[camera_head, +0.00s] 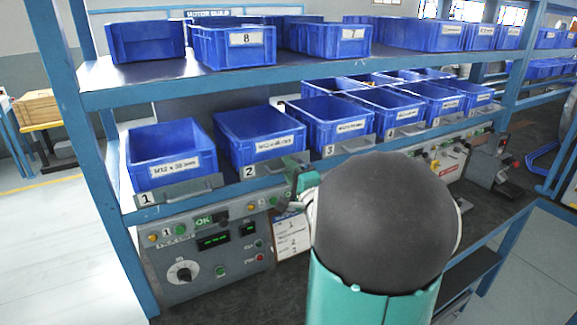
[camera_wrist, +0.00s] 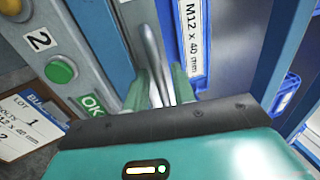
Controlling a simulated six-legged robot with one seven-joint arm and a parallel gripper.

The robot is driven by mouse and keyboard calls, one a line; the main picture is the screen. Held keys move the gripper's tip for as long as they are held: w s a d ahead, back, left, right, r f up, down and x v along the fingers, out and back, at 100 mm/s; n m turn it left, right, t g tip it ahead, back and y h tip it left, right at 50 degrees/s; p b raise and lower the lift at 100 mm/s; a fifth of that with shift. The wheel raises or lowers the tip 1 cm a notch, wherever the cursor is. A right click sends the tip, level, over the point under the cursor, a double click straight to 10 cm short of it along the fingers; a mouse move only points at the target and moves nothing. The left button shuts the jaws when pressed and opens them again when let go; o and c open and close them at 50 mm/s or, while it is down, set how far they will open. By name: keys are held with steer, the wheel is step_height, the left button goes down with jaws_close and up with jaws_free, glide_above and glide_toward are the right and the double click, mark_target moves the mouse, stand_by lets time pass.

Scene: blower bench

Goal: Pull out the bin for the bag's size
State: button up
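Several blue bins stand in a row on the lower shelf. Bin 1 (camera_head: 168,152) is labelled M12 x 30 mm. Bin 2 (camera_head: 258,138) has a label that reads M12 x 40 mm in the wrist view (camera_wrist: 191,40). Bin 3 (camera_head: 332,122) stands to its right. A white lot card (camera_head: 290,236) hangs below the shelf; it also shows in the wrist view (camera_wrist: 28,128), partly cut off. My gripper (camera_head: 300,180) is at the right end of bin 2's grey front. Its green fingers (camera_wrist: 162,88) stand either side of a grey metal pull (camera_wrist: 152,50); I cannot see whether they press it.
A control panel (camera_head: 205,250) with knob, buttons and a lit green OK sign is just under bins 1 and 2. The upper shelf (camera_head: 150,92) holds more blue bins. Open floor (camera_head: 60,250) lies to the left.

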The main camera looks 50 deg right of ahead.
steer(key=shift+w+d+f, duration=0.1)
steer(key=shift+w+d, duration=0.05)
steer(key=shift+w, duration=0.2)
steer(key=shift+s+a+r, duration=0.25)
steer(key=shift+w+d+f, duration=0.15)
steer(key=shift+w, duration=0.05)
steer(key=shift+s, duration=0.1)
jaws_close()
steer(key=shift+s, duration=0.2)
